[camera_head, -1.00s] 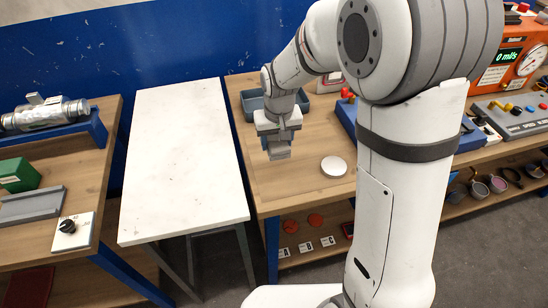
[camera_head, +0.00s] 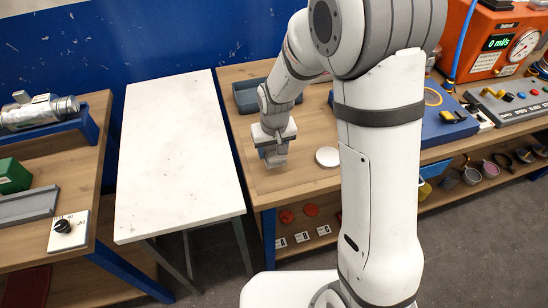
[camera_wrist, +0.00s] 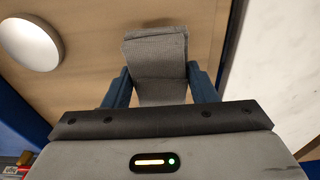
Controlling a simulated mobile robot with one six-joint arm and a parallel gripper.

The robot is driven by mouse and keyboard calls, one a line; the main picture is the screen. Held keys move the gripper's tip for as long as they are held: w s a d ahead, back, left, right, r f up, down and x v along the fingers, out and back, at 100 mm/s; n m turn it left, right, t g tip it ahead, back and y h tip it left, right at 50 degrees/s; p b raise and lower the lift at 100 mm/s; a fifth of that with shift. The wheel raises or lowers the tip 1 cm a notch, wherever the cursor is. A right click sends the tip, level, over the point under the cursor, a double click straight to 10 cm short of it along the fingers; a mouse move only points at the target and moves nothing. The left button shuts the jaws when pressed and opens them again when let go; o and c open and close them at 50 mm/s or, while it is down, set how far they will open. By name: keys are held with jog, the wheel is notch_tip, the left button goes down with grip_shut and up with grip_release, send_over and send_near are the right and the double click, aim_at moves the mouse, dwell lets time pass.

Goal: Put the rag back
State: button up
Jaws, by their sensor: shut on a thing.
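The rag is a grey, ribbed cloth (camera_wrist: 156,62) between the two blue fingers of my gripper (camera_wrist: 160,85) in the wrist view. My gripper is shut on it. In the head view my gripper (camera_head: 275,160) is over the left part of the wooden bench (camera_head: 300,175), near its front left corner. The rag (camera_head: 277,160) shows there only as a small grey patch below the fingers. Whether it touches the bench top I cannot tell.
A white round disc (camera_head: 328,157) lies right of my gripper; the wrist view shows it too (camera_wrist: 30,43). A grey-blue tray (camera_head: 252,97) stands behind. A blue fixture (camera_head: 440,118) is farther right. The white table (camera_head: 180,160) at left is bare.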

jog(key=shift+s+f+p, duration=0.1)
jog(key=shift+f+p, duration=0.25)
jog(key=shift+f, duration=1.85)
jog(key=shift+f, duration=0.25)
jog(key=o, duration=0.9)
jog(key=shift+r, duration=0.1)
jog(key=shift+o, duration=0.2)
